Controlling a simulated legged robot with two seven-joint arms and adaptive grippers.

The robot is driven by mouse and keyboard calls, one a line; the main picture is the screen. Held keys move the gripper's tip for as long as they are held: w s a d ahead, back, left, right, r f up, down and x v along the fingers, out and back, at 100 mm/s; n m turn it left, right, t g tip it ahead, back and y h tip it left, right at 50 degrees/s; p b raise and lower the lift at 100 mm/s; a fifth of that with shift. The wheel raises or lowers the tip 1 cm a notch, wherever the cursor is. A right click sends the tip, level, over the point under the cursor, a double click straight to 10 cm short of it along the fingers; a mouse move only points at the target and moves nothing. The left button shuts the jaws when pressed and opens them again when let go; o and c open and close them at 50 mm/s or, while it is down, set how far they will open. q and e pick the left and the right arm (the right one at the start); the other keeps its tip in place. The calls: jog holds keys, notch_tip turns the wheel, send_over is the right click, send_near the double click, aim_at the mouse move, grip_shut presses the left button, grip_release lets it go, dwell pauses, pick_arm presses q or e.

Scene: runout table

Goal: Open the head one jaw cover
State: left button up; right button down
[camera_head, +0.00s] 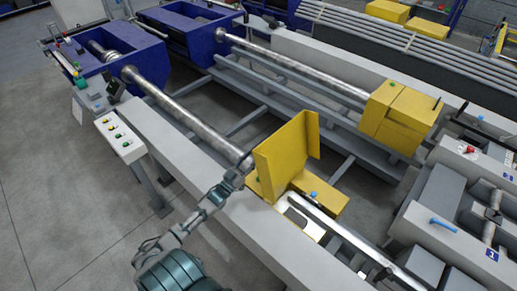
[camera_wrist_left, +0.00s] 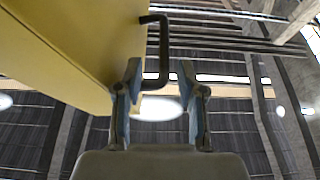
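The near yellow jaw cover (camera_head: 281,156) stands raised, with its panel upright above its yellow base in the head view. Its yellow panel (camera_wrist_left: 75,40) fills the upper left of the left wrist view. A dark bent handle (camera_wrist_left: 164,45) sticks out from the panel. My left gripper (camera_head: 243,166) is beside the cover's left edge in the head view. In the wrist view the left gripper (camera_wrist_left: 160,78) has its fingers apart, with the lower part of the handle between them and gaps visible. The right gripper is not in view.
A second yellow cover (camera_head: 400,113) is closed on the far line. A long steel bar (camera_head: 185,115) runs to the near cover from a blue machine (camera_head: 95,65). A button panel (camera_head: 120,137) stands at left. Open grey floor (camera_head: 60,200) lies left of my arm.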

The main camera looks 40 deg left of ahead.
pick_arm(q)
jog(key=shift+v, duration=1.95)
